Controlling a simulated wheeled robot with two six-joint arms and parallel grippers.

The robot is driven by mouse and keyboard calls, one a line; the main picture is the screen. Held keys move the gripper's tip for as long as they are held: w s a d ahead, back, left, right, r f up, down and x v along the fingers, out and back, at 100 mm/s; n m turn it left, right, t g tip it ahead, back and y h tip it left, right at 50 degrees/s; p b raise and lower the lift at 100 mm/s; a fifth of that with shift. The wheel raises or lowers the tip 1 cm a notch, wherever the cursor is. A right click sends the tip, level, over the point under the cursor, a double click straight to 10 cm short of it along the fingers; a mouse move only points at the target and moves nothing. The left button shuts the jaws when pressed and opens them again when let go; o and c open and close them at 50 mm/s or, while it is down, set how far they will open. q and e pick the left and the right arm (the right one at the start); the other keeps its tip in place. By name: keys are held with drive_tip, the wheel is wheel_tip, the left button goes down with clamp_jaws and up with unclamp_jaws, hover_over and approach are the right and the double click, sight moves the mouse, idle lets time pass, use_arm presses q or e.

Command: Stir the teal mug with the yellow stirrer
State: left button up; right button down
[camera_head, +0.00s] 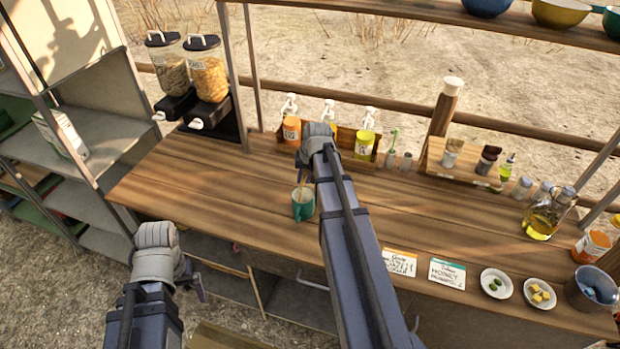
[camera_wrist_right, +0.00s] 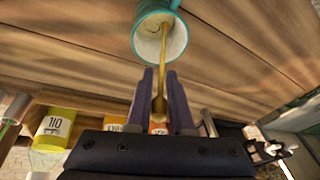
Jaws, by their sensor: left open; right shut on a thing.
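The teal mug (camera_head: 303,208) stands on the wooden counter, and it also shows at the top of the right wrist view (camera_wrist_right: 160,38). The yellow stirrer (camera_wrist_right: 164,75) runs from between my right gripper's fingers into the mug's mouth; in the head view its upper part (camera_head: 301,181) shows leaning above the rim. My right gripper (camera_wrist_right: 161,98) is shut on the stirrer, above and behind the mug in the head view, where my arm partly hides it. My left gripper (camera_head: 200,290) is open and empty, low in front of the counter's left part.
Pump bottles (camera_head: 292,130) stand in a wooden rack behind the mug. Two cereal dispensers (camera_head: 207,80) are at the back left. Cards (camera_head: 447,273), small plates (camera_head: 539,293) and an oil jug (camera_head: 543,215) occupy the right. The counter left of the mug is clear.

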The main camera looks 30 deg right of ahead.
drive_tip(key=shift+s+d, duration=0.4)
drive_tip(key=shift+s, duration=0.25)
drive_tip(key=shift+r, duration=0.1)
wheel_tip(320, 180, up, 9)
drive_tip(key=d+p, duration=0.2)
drive_tip(key=p, duration=0.6)
drive_tip(key=shift+w+f+p, duration=0.15)
drive_tip(key=shift+f+p, duration=0.05)
drive_tip(key=shift+p, duration=0.2)
drive_tip(key=shift+a, duration=0.1)
idle(0.4)
